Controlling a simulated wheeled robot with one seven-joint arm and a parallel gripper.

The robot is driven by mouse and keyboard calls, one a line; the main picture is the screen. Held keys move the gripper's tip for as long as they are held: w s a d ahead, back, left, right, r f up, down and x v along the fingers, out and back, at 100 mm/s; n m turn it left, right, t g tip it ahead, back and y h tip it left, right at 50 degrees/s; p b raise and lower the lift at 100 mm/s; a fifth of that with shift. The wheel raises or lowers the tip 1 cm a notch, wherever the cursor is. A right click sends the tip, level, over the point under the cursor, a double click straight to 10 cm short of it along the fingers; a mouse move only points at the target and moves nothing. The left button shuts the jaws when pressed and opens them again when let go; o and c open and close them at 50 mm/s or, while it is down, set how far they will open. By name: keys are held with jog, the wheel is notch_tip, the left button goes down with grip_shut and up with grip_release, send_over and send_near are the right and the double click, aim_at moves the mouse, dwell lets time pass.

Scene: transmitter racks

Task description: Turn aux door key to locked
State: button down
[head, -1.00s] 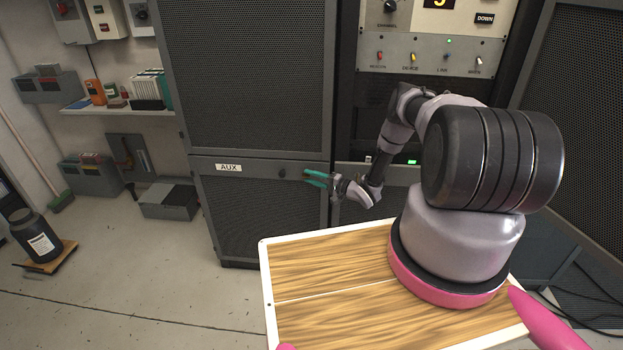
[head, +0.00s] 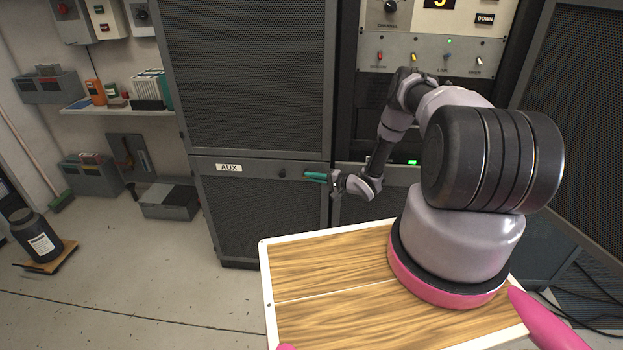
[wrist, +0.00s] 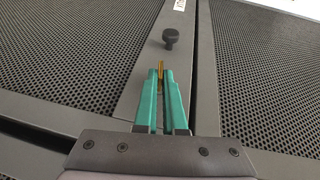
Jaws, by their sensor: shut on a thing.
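The aux door (head: 262,218) is a dark mesh panel with a white AUX label (head: 228,167) on its top rail. A dark round knob (head: 282,174) stands on that rail; it also shows in the wrist view (wrist: 171,38), beyond my fingertips. My gripper (head: 316,177) is at the right end of the rail, right of the knob. In the wrist view my green fingers (wrist: 161,78) are shut on a thin brass-coloured key (wrist: 161,68), seen edge-on. The fingers hide most of it. I cannot tell its turn position or see the lock face.
A taller mesh door (head: 248,75) is above the aux door. To the right is a rack panel with toggle switches (head: 412,57) behind my arm. The floor before the door is clear.

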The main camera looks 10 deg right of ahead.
jog(key=g+h, duration=0.1)
jog(key=h, duration=0.1)
jog(key=r+n+g+h, duration=0.1)
jog(key=h, duration=0.1)
jog(key=a+n+g+h, duration=0.1)
jog(key=h, duration=0.1)
jog(key=shift+w+r+g+h, duration=0.1)
jog(key=shift+r+g+h, duration=0.2)
jog(key=h, duration=0.2)
jog(key=n+g+h, duration=0.1)
jog(key=shift+w+a+r+g+h, duration=0.15)
jog(key=shift+a+g+h, duration=0.15)
jog(key=shift+a+h, duration=0.1)
jog(key=shift+w+a+n+g+h, duration=0.15)
jog(key=shift+n+g+h, duration=0.3)
jog(key=shift+h, duration=1.05)
jog(key=c, duration=1)
grip_release()
